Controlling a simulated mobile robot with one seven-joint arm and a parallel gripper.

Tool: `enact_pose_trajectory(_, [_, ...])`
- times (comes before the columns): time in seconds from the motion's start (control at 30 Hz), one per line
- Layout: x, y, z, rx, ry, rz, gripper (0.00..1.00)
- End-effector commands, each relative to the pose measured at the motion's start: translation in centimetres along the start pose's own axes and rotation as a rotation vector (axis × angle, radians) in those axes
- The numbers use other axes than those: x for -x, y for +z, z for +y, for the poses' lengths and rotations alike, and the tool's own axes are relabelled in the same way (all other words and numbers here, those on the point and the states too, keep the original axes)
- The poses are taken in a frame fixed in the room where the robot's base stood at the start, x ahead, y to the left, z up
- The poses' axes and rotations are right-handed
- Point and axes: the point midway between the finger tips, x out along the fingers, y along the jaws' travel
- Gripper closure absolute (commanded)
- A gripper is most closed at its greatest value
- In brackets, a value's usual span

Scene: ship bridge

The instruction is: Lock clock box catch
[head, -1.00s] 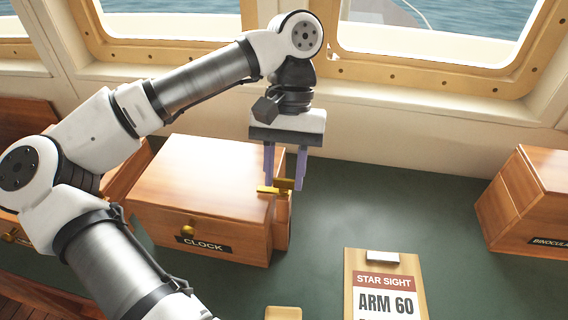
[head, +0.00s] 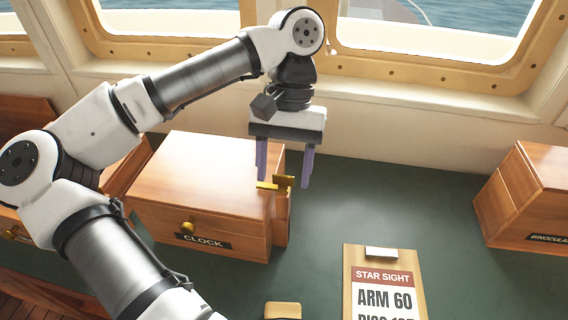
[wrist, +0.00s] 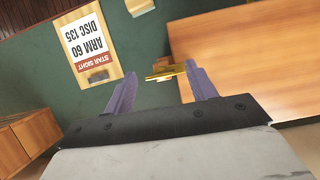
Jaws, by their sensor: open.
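The clock box (head: 200,180) is a wooden box labelled CLOCK, standing left of centre in the head view with its lid down. Its brass catch (head: 284,181) sits at the box's right side, near the top edge. My gripper (head: 284,182) is open, pointing down over that edge, with its purple fingers spread to either side of the catch. In the wrist view the catch (wrist: 166,72) shows between the fingers, close to the right one, and the box (wrist: 235,65) fills the right side. Whether a finger touches the catch I cannot tell.
A STAR SIGHT clipboard (head: 382,285) lies on the green counter in front. The binoculars box (head: 525,200) stands at the far right. The counter (head: 400,200) between the two boxes is clear. The window wall (head: 400,130) rises behind.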

Motion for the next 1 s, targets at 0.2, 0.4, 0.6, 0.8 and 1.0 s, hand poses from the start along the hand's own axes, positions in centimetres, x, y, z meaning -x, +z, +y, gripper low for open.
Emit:
enact_pose_trajectory(0.2, [0.9,-0.1,0.0,0.004,-0.002,0.000,0.44])
enact_pose_trajectory(0.4, [4.0,0.0,0.0,0.005,-0.004,0.002,0.44])
enact_pose_trajectory(0.6, [7.7,0.0,0.0,0.006,-0.004,0.002,0.44])
enact_pose_trajectory(0.8, [11.1,0.1,0.0,0.004,-0.003,0.002,0.44])
enact_pose_trajectory(1.0, [13.5,0.1,0.0,0.001,0.001,0.001,0.44])
